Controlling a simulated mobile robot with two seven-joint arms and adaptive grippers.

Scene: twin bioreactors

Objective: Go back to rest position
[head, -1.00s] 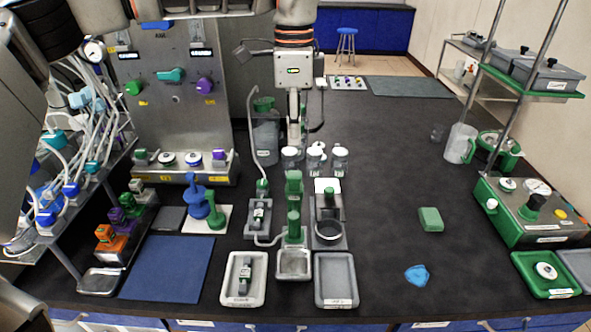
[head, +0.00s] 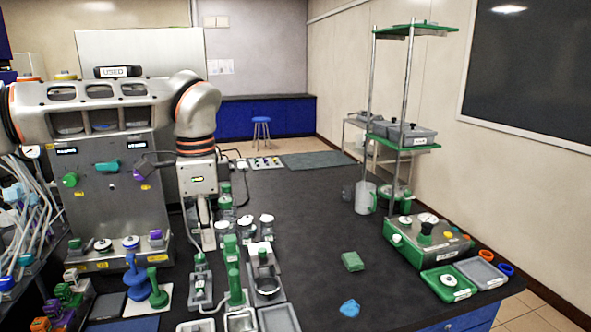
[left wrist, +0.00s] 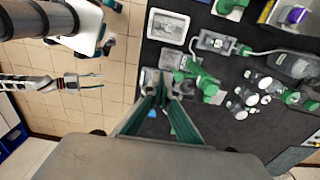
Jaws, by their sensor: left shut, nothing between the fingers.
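My left gripper (head: 207,243) hangs from the arm that comes in from the left in the head view. It points down over the bench, in front of the bioreactor panel (head: 110,190). Its fingers (left wrist: 167,95) come together at the tips in the left wrist view, shut and empty. In the left wrist view, an arm end with two thin prongs (left wrist: 90,80) shows small over the tiled floor. It looks like my right gripper, but it is too small to tell its state. My right gripper does not show in the head view.
Lidded bottles (head: 245,224) and green-handled fixtures (head: 233,275) stand close to the left gripper. A green block (head: 352,261) and a blue piece (head: 349,308) lie on the open bench. A rack (head: 404,140) and a green control box (head: 430,238) stand right.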

